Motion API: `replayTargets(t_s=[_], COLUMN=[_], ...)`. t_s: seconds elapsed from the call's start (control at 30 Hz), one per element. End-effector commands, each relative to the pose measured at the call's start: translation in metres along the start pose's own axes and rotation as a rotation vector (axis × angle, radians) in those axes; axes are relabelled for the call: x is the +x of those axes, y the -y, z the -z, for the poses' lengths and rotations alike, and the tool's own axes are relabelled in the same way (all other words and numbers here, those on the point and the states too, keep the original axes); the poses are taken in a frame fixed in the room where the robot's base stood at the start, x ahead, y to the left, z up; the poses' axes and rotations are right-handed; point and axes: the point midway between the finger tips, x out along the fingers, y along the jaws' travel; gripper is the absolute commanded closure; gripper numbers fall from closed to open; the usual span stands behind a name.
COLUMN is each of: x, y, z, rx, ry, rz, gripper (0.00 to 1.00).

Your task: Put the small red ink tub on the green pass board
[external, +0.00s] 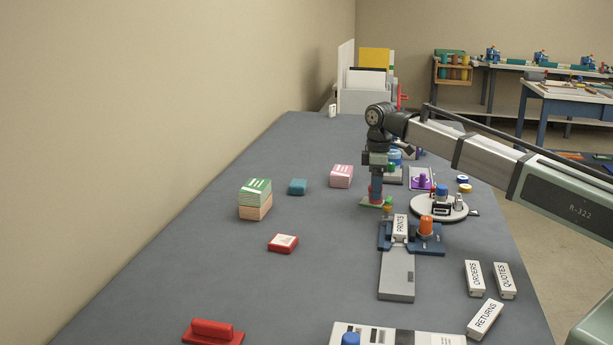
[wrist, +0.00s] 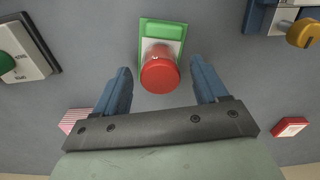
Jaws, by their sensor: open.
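The small red ink tub (wrist: 160,75) shows in the wrist view as a round red lid and body between my fingers. It stands at the near end of the green pass board (wrist: 161,26), over its pale panel, and its base is hidden. My gripper (wrist: 160,66) is open, with one blue finger on each side of the tub and a visible gap to each. In the external view my gripper (external: 376,196) points straight down at the green board (external: 370,203), low over the table. The tub is mostly hidden there behind the fingers.
A round white turntable (external: 438,208) is to the right. A pink stack (external: 341,173) and a red box (external: 283,243) lie left.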

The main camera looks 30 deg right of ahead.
Motion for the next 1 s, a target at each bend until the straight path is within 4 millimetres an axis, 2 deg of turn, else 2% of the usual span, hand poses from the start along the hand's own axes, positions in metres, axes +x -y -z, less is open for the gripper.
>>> replayTargets(t_s=[0.3,0.5,0.7,1.0], x=[-0.057,-0.084,-0.098,-0.101], y=[-0.001,-0.001,0.0,0.0], z=[0.001,0.001,0.0,0.0], rx=[0.0,0.0,0.0,0.0], ry=[-0.002,-0.001,0.0,0.0], rz=[-0.001,-0.001,0.0,0.0], gripper=[0.28,0.28,0.28,0.28])
